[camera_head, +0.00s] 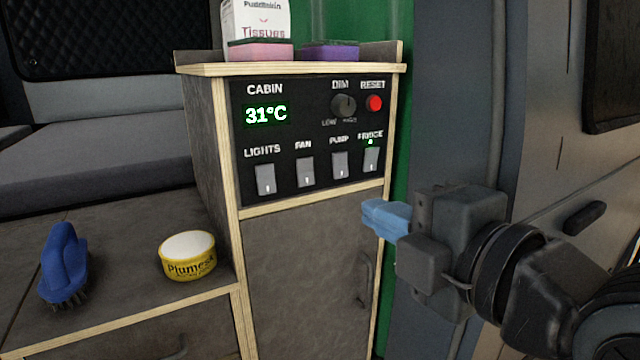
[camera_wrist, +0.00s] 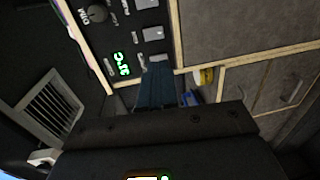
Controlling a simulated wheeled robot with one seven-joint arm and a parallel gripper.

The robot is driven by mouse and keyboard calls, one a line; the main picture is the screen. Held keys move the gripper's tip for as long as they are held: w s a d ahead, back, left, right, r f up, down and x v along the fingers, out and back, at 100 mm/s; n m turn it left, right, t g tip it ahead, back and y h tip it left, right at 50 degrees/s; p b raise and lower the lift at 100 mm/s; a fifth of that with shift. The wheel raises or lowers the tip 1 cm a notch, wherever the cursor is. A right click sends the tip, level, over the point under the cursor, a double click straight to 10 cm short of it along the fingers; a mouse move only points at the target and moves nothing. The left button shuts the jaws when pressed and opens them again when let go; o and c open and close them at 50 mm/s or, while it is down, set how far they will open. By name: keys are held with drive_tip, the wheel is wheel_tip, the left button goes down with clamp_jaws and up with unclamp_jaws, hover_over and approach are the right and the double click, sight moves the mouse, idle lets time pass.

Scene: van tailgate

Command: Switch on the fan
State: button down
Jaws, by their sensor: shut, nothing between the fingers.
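The dark control panel (camera_head: 310,135) is set in the upper front of a wood-edged cabinet. The fan switch (camera_head: 306,173) is a pale grey rocker under the word FAN, second from the left. No lit lamp shows above it. In the wrist view, a pale switch (camera_wrist: 153,34) that appears to be the fan's shows beyond the fingers. My gripper (camera_head: 372,216), with blue fingers, is shut and empty. In the head view it appears right of and below the switches, apart from the panel. In the wrist view its fingers (camera_wrist: 158,72) partly cover the panel's edge near the lights switch.
The lights switch (camera_head: 265,180), pump switch (camera_head: 340,164) and fridge switch (camera_head: 371,159) flank the fan switch; a green lamp glows above the fridge's. A red reset button (camera_head: 374,103) and dim knob (camera_head: 343,105) sit above. A brush (camera_head: 63,262) and yellow tin (camera_head: 187,256) stand left.

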sight(307, 182)
drive_tip(key=shift+w, duration=0.1)
drive_tip(key=p+x, duration=0.3)
drive_tip(key=x, duration=1)
drive_tip(key=shift+a, duration=0.2)
drive_tip(key=shift+w+a, duration=0.15)
drive_tip(key=shift+w, duration=0.15)
drive_tip(key=shift+f, duration=0.1)
drive_tip(key=shift+w+a+f+b, duration=0.15)
drive_tip(key=shift+f+b, duration=0.15)
drive_tip(key=shift+b, duration=0.75)
drive_tip(key=shift+w+t+y+b, duration=0.1)
drive_tip(key=shift+t+y+b, duration=0.2)
drive_tip(key=shift+b, duration=0.05)
drive_tip(key=shift+r+p, duration=0.25)
drive_tip(key=shift+p, duration=0.05)
drive_tip(key=shift+s+f, duration=0.1)
drive_tip(key=shift+s, duration=0.1)
